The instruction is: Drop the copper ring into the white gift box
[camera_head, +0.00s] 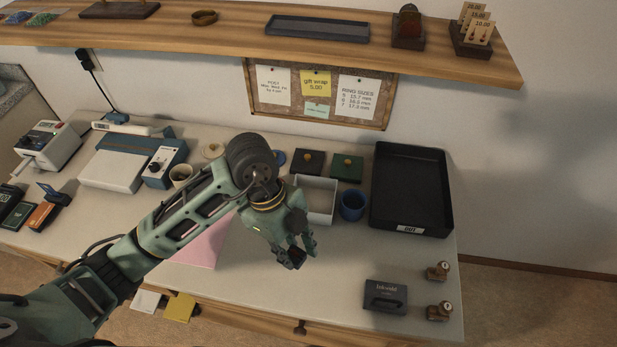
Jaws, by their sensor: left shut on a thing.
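The white gift box (318,214) stands open on the bench, right of my left wrist; my arm hides its left part. My left gripper (294,260) points down over the bench, in front of the box in the picture and not over its opening. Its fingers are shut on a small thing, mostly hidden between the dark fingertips. I cannot make out the copper ring clearly, nor tell from its look whether it is the thing held. My right gripper is out of view.
A blue cup (352,205) and a black tray (440,190) stand right of the box. A grey case (385,296) lies front right. A pink sheet (196,254) lies under my arm.

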